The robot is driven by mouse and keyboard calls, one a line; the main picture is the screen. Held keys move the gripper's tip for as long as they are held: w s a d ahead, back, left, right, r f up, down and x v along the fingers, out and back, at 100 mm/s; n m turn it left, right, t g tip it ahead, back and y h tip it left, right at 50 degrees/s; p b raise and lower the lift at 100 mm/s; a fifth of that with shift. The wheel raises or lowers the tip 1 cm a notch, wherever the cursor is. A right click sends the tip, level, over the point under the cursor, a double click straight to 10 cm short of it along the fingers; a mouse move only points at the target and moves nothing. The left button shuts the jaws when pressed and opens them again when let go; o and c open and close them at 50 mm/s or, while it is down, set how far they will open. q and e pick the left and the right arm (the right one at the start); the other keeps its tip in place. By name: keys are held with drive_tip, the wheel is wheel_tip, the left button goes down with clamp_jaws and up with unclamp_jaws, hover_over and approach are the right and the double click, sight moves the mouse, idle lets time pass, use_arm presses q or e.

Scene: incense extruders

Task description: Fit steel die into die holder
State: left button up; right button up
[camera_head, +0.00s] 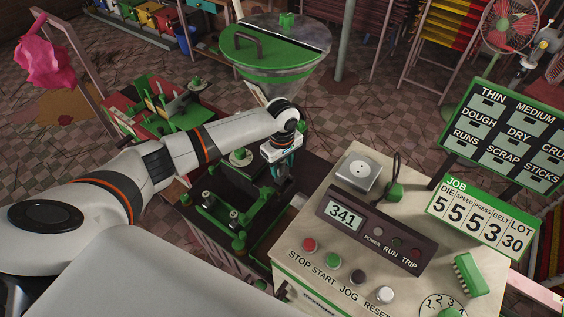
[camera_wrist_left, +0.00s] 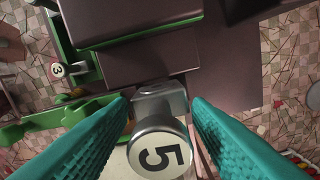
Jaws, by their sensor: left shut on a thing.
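My left gripper (camera_head: 285,172) reaches down over the dark machine beside the control panel. In the left wrist view its two teal fingers (camera_wrist_left: 161,100) are shut on the steel die (camera_wrist_left: 160,150), a round grey piece marked 5. A grey metal block (camera_wrist_left: 160,98) shows right behind the die's face; I cannot tell whether it is part of the die or of the die holder. The die is hidden by the gripper in the head view. I cannot make out the die holder for certain. My right gripper is not in view.
The control panel (camera_head: 312,240) with buttons and a 341 display stands close on the right. A green-lidded hopper (camera_head: 275,48) is behind. Green fittings (camera_head: 238,218) and a dark box (camera_wrist_left: 145,30) crowd the machine. A round piece marked 3 (camera_wrist_left: 57,70) sits nearby.

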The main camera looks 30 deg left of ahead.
sight(282, 171)
use_arm(q)
drive_tip(key=shift+f, duration=1.85)
idle(1.2)
drive_tip(key=shift+f, duration=0.6)
drive_tip(key=shift+s, duration=0.1)
idle(0.3)
drive_tip(key=o, duration=1.5)
drive_tip(key=shift+f, duration=0.2)
drive_tip(key=shift+c, duration=0.2)
drive_tip(key=shift+f, duration=0.1)
drive_tip(key=shift+s+f, duration=0.1)
drive_tip(key=shift+s, duration=0.05)
drive_tip(key=r, duration=0.4)
drive_tip(key=r+b, duration=0.1)
drive_tip(key=r, duration=0.3)
drive_tip(key=w+r+b, duration=0.1)
drive_tip(key=r, duration=0.3)
drive_tip(key=shift+d+r, duration=0.1)
drive_tip(key=shift+r, duration=0.2)
drive_tip(key=shift+s+r, duration=0.1)
drive_tip(key=shift+r, duration=0.05)
